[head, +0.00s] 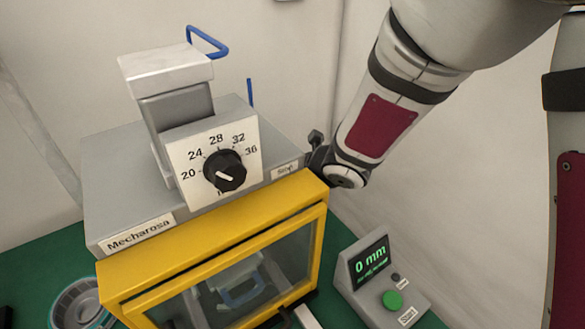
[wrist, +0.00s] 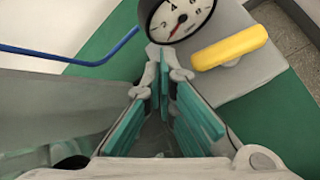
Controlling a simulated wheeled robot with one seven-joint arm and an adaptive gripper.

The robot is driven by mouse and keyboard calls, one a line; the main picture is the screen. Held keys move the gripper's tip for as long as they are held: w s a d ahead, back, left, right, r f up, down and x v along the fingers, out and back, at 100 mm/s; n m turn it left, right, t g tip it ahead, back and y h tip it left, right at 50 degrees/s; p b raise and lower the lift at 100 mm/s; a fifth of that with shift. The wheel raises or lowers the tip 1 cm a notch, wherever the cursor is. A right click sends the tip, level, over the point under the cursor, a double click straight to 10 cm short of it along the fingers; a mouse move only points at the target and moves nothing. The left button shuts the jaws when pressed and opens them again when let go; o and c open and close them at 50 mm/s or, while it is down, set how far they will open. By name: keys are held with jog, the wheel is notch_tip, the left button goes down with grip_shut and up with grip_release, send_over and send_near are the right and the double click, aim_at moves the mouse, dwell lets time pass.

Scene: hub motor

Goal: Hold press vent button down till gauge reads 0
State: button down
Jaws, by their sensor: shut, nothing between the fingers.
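The press, a grey machine labelled Mecharosa (head: 115,190), stands in the head view with a black dial on its front. In the wrist view a round white gauge (wrist: 183,14) shows at the top; its red needle points down and left, but the numbers are too small to read surely. My gripper (wrist: 165,72) is shut and empty, its fingertips just below the gauge in the picture. In the head view my arm comes down at the press's right rear, and the fingertips are hidden. I cannot make out the vent button or whether the fingertips touch it.
A yellow-framed guard (head: 215,232) fronts the press. A control box (head: 375,285) reading 0 mm has a green button (head: 392,299).

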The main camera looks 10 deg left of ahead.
jog(key=shift+r, duration=0.1)
notch_tip(320, 180, up, 5)
jog(key=p, duration=0.4)
dwell(0.3)
dwell(0.4)
